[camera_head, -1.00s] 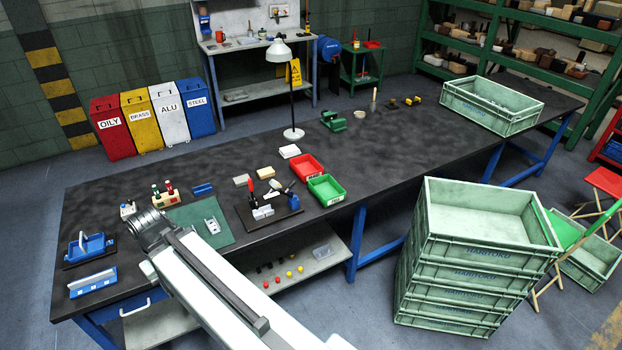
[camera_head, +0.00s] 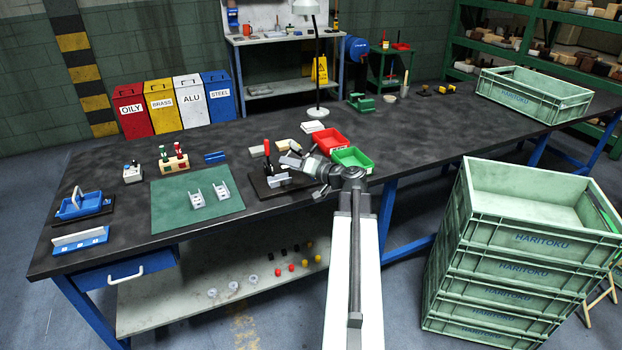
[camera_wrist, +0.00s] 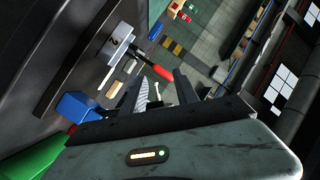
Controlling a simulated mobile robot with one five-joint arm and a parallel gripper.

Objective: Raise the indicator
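A dark fixture plate (camera_head: 262,190) lies on the bench, with a red-handled clamp (camera_head: 267,148) and a grey metal block (camera_head: 277,180) on it. My gripper (camera_head: 291,160) reaches over the plate's right part from the right. In the wrist view the red handle (camera_wrist: 150,65) is just beyond the fingers, and a blue block (camera_wrist: 80,106) is at the left. My gripper's dark fingers (camera_wrist: 158,92) stand apart there. A small pale piece (camera_wrist: 157,91) shows between them; I cannot tell if it is the indicator or whether it is touched. My arm hides part of the fixture.
A red bin (camera_head: 328,138) and a green bin (camera_head: 352,158) stand close behind my wrist. A green mat (camera_head: 175,212) with two metal brackets (camera_head: 209,194) lies to the left. A lamp (camera_head: 318,80) stands behind. Stacked crates (camera_head: 520,240) are at the right.

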